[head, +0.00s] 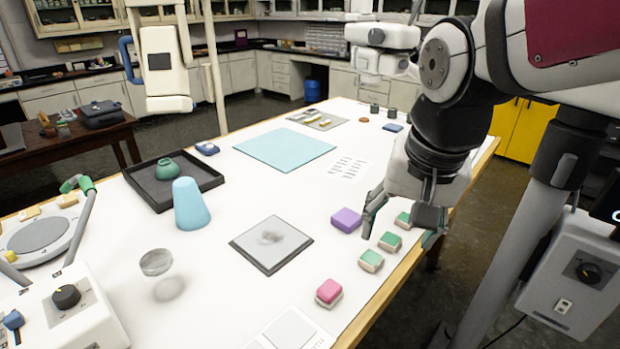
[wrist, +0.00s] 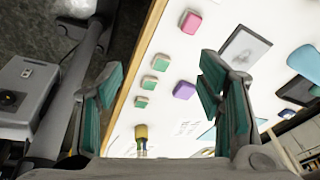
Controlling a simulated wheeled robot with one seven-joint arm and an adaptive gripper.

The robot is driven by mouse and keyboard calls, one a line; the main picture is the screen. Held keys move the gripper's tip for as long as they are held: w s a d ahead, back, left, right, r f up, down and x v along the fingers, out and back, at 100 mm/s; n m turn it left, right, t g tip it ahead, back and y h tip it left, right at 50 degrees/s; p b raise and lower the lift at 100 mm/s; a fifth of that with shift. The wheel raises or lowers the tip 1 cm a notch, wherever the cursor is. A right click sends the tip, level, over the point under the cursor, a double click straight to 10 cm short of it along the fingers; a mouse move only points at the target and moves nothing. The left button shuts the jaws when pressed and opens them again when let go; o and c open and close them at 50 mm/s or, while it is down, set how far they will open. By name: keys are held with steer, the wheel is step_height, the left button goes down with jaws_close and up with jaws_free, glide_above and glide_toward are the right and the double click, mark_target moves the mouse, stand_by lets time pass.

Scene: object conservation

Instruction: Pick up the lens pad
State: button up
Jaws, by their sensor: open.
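No label marks the lens pad, so I cannot tell which piece it is. Small block-like pads lie on the white table: a purple one (head: 346,220), a pink one (head: 329,292) and three green-topped ones, the nearest (head: 371,260) at the table's right edge. My gripper (head: 403,228) is open and empty, above the table by the green pads. In the wrist view, the green pads (wrist: 149,82) show between the open fingers (wrist: 162,72), with the purple pad (wrist: 184,90) to their right and the pink pad (wrist: 191,23) further up.
A grey square plate (head: 271,244) lies left of the pads. A clear dish (head: 157,262), a blue cone-like cup (head: 190,205) and a dark tray (head: 205,174) with a green pot stand further left. A blue mat (head: 285,149) lies behind. A yellow-handled tool (wrist: 141,131) shows in the wrist view.

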mark_target(330, 288)
steer(key=w+a+f+m+g+b, duration=0.1)
steer(key=w+a+f+m+g, duration=0.1)
steer(key=w+a+f, duration=0.3)
steer(key=w+a+f+m+g+b, duration=0.1)
steer(key=w+a+f+m, duration=0.2)
steer(key=w+f, duration=0.35)
steer(key=f, duration=0.5)
steer(key=s+f, duration=0.1)
steer(key=f, duration=0.4)
steer(key=f+p, duration=0.1)
steer(key=f, duration=0.4)
steer(key=shift+s, duration=0.3)
steer(key=shift+c, duration=0.2)
steer(key=c, duration=1.2)
steer(key=shift+r, duration=0.15)
